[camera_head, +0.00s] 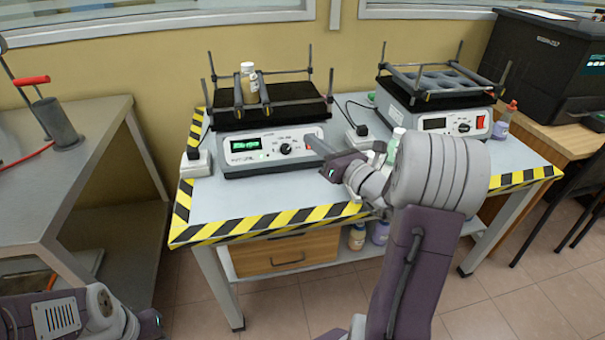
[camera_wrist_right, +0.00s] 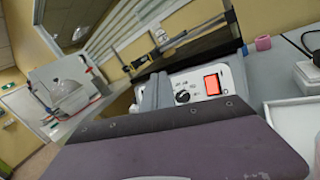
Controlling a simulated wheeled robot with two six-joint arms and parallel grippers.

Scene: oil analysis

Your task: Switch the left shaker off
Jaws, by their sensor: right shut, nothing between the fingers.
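The left shaker (camera_head: 240,158) stands on the table with a lit green display (camera_head: 245,144) and a black knob. It also shows in the right wrist view (camera_wrist_right: 232,72), where its red rocker switch (camera_wrist_right: 212,84) looks lit. My right gripper (camera_head: 316,146) is shut and empty. Its fingers point at the right end of the shaker's front and hide most of the switch in the head view. Contact cannot be told. Of my left arm only links show at the bottom left.
A bottle (camera_head: 248,72) stands on the left shaker's platform. The right shaker (camera_head: 450,126) stands behind my right arm, with small bottles (camera_head: 502,124) nearby. A power plug block (camera_head: 195,164) is left of the left shaker. The striped table front is mostly clear.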

